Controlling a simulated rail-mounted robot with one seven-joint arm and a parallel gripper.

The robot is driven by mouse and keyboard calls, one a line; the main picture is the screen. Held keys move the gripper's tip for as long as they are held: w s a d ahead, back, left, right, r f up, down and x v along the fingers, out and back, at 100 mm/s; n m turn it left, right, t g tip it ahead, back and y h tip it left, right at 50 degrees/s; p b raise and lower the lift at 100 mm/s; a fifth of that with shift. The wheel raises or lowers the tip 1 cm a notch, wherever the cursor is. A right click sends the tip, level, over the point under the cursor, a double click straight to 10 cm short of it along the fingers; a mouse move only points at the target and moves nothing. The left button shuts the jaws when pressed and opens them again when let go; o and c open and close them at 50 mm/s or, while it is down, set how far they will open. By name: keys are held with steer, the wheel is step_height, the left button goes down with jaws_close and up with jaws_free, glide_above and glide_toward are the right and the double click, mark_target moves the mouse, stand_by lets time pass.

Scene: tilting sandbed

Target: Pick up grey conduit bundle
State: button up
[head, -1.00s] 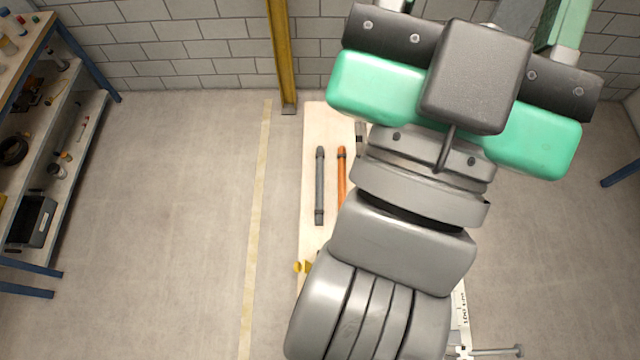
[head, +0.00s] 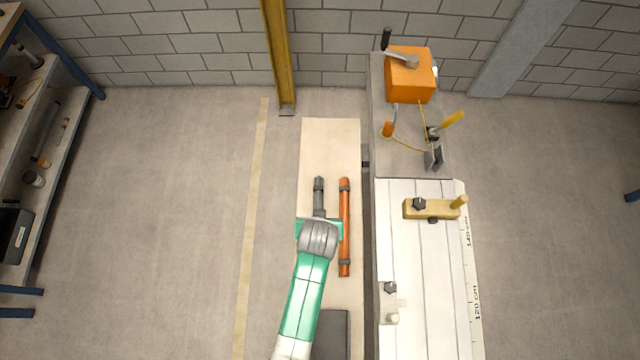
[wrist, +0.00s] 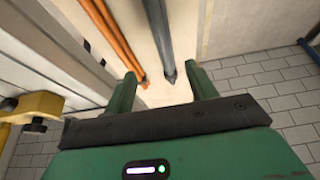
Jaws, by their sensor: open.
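The grey conduit bundle (head: 319,193) lies lengthwise on a pale board (head: 330,145). In the head view its upper end shows and my arm hides the rest. My gripper (wrist: 163,87) is open and empty. In the wrist view the grey bundle (wrist: 158,35) runs down the picture, and its near end lies between the lines of the two fingers, closer to the right one. I cannot tell the height of the fingertips above it. An orange conduit bundle (head: 344,225) lies parallel, just to the right, and shows in the wrist view (wrist: 118,42) left of the grey one.
A white plank bed (head: 420,270) with a yellow clamp (head: 430,208) stands right of the board, across a dark gap. An orange box with a crank (head: 409,75) is beyond it. A dark flat item (head: 333,335) lies at the board's near end.

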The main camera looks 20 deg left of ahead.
steer(key=shift+s+f, duration=0.35)
steer(key=shift+f, duration=0.6)
steer(key=x, duration=0.3)
steer(key=b+x, duration=0.1)
steer(key=x, duration=0.3)
steer(key=shift+s+a, duration=0.15)
steer(key=shift+a, duration=0.05)
steer(key=c, duration=1.2)
